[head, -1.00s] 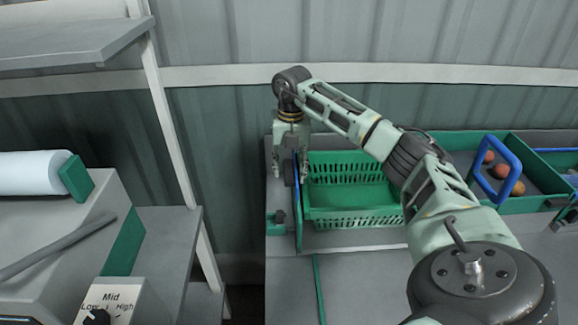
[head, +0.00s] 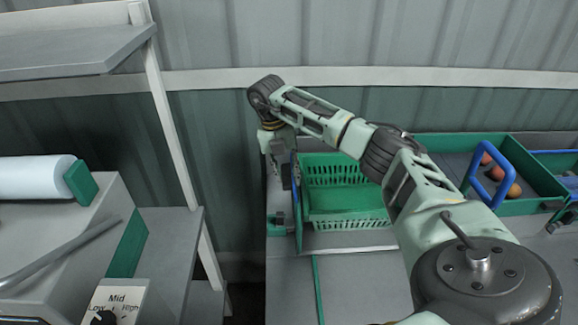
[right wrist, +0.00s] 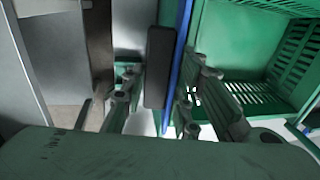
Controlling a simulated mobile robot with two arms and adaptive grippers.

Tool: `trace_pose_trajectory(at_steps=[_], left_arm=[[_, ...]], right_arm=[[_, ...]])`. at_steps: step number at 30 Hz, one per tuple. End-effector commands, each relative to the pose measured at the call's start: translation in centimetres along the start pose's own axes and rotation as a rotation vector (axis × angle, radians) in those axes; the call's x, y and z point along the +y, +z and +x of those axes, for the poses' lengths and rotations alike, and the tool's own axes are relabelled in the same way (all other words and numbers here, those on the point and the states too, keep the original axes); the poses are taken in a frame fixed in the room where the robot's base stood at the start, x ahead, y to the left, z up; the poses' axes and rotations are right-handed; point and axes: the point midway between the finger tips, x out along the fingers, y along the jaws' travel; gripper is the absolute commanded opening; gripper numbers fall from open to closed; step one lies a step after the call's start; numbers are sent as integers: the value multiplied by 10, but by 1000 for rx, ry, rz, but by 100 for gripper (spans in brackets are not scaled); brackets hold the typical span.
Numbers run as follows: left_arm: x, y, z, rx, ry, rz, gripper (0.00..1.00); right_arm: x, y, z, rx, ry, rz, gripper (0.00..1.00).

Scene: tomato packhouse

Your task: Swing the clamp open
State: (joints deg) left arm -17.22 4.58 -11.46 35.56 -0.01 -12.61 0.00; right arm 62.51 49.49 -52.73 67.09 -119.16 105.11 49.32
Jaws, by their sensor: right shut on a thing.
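A dark upright block (head: 286,178), which I take to be the clamp's handle, stands at the left end of the bench against a thin green panel with a blue edge (head: 297,205). My right gripper (head: 280,172) is over it from above, partly hidden by its own wrist. In the right wrist view the dark block (right wrist: 160,65) and the blue edge (right wrist: 182,60) lie between the fingers of my right gripper (right wrist: 160,100), which is shut on the block. Where the fingertips touch is hard to see. My left gripper is not in view.
A green slotted crate (head: 345,215) stands just right of the panel. A green tray with a blue handle (head: 495,165) and several tomatoes (head: 497,172) is farther right. A small green fixture (head: 277,222) sits in front. The bench front (head: 365,285) is clear.

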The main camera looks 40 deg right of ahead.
Motion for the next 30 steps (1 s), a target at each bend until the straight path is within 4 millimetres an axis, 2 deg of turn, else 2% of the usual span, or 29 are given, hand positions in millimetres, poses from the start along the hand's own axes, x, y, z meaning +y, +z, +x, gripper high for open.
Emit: trace_pose_trajectory(at_steps=[8,9,14,23,26,30], left_arm=[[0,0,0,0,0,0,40],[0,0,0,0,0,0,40],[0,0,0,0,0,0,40],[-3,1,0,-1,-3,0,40],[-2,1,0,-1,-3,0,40],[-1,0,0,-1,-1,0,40]], right_arm=[[4,0,0,-2,-1,-2,1],[5,0,0,-2,-1,-2,28],[4,0,0,-2,-2,-3,41],[3,0,-1,-2,-4,-1,41],[3,1,-8,-4,-2,-1,41],[4,1,-32,-6,-1,-2,41]])
